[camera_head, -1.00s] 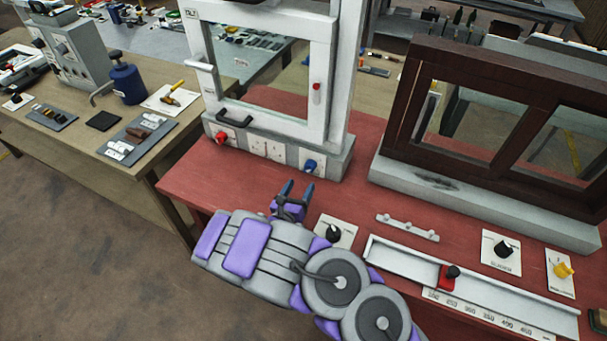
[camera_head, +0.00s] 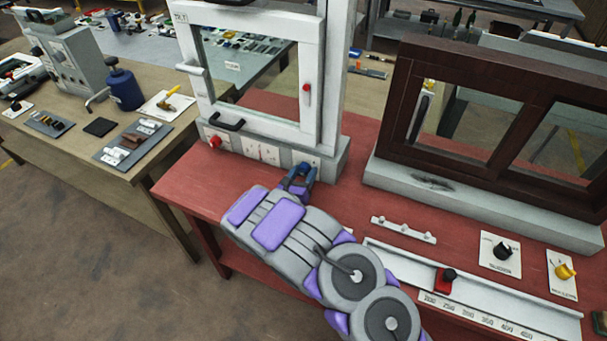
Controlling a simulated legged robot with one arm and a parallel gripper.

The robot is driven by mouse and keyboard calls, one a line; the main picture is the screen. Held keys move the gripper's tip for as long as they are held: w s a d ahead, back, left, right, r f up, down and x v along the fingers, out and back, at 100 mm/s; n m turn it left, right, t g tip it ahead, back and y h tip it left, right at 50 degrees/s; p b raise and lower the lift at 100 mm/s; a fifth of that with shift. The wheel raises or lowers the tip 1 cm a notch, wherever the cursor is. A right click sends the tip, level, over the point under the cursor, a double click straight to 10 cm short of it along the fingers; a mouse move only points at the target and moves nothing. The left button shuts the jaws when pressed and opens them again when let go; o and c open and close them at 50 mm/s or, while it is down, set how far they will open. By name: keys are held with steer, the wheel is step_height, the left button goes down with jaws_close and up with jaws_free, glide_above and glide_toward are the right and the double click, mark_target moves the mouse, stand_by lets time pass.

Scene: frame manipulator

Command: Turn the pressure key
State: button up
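A blue knob (camera_head: 304,168) sits on a pale plate at the right end of the grey base under the white window frame. The plate's writing is too small to read, so I cannot tell whether this is the pressure key. My gripper (camera_head: 300,174) is right at this knob, with its two fingers apart on either side of it. I cannot tell whether they touch it. A red knob (camera_head: 214,142) is at the left end of the same base, with a marked plate (camera_head: 262,152) between the two.
The white frame (camera_head: 320,75) stands just behind my gripper. A brown wooden frame (camera_head: 400,100) is to the right. A white rail with a red slider (camera_head: 445,282), a black knob (camera_head: 503,251) and a yellow knob (camera_head: 565,271) lie on the red table (camera_head: 190,188).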

steer(key=shift+s+a+f, duration=0.1)
steer(key=shift+a, duration=0.65)
steer(key=c, duration=0.5)
steer(key=shift+d, duration=0.2)
steer(key=shift+c, duration=1.3)
steer(key=shift+d, duration=0.1)
steer(key=shift+m, duration=0.3)
steer(key=m+b, duration=0.1)
steer(key=m, duration=0.2)
steer(key=shift+s+f+m+b, duration=0.1)
steer(key=shift+m+b, duration=0.9)
steer(key=shift+m, duration=1.6)
